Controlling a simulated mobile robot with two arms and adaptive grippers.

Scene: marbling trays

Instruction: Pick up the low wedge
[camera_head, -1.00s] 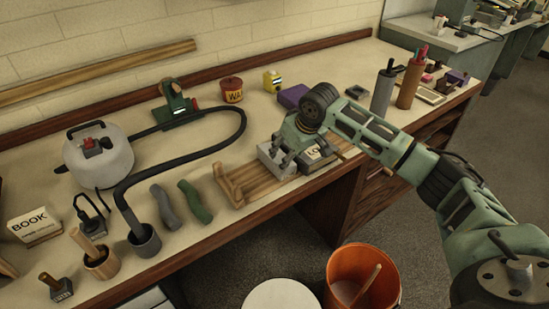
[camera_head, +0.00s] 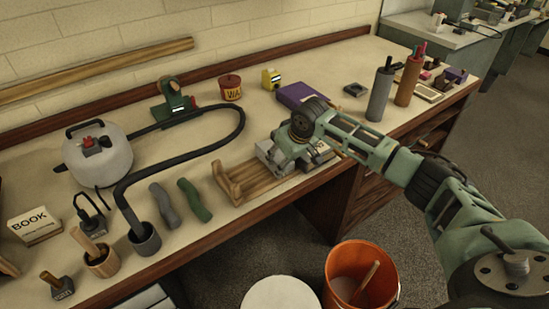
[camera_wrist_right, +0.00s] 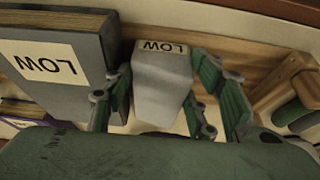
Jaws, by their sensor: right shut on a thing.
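The low wedge (camera_wrist_right: 162,88) is a grey block with a cream LOW label, between the fingers of my right gripper (camera_wrist_right: 165,72) in the right wrist view. The fingers lie against its two sides and are shut on it. In the head view my right gripper (camera_head: 287,153) is down at the wooden rack (camera_head: 232,188), and the wedge (camera_head: 268,150) shows partly beside it. I cannot tell whether the wedge touches the rack. My left gripper is not in view.
A larger dark book-like block (camera_wrist_right: 55,50), also labelled LOW, stands close beside the gripper. Grey-green rolls (camera_head: 195,200) lie left of the rack. A purple box (camera_head: 300,95) and a grey cylinder (camera_head: 380,95) stand behind the arm. An orange bucket (camera_head: 362,268) is below the counter.

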